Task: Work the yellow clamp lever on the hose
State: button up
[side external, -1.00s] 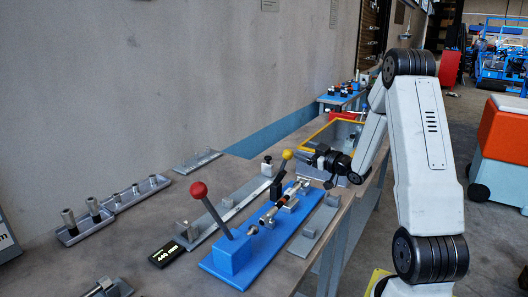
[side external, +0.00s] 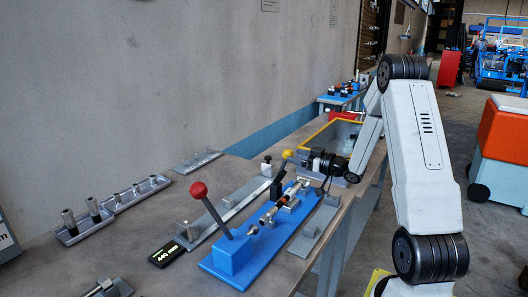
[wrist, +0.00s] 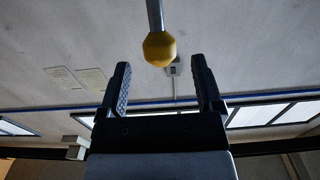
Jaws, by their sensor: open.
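The clamp lever ends in a yellow knob (side external: 287,154), at the far end of the blue base plate (side external: 222,268). The hose (side external: 270,215) lies along the middle of that plate in fittings. My gripper (side external: 304,158) is just to the right of the yellow knob in the side view. In the wrist view the yellow knob (wrist: 160,48) sits on its grey rod, beyond the tips of my open gripper (wrist: 160,75) and roughly centred between them. The jaws hold nothing. The side view does not clearly show the gap between knob and fingertips.
A red-knobbed lever (side external: 198,190) stands at the near end of the blue plate. A small display (side external: 166,254) lies to its left. Grey rails flank the plate. A yellow-rimmed bin (side external: 322,132) stands behind my gripper. A tray of metal fittings (side external: 70,236) is at left.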

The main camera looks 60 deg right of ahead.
jog(key=shift+w, duration=2.9)
grip_shut()
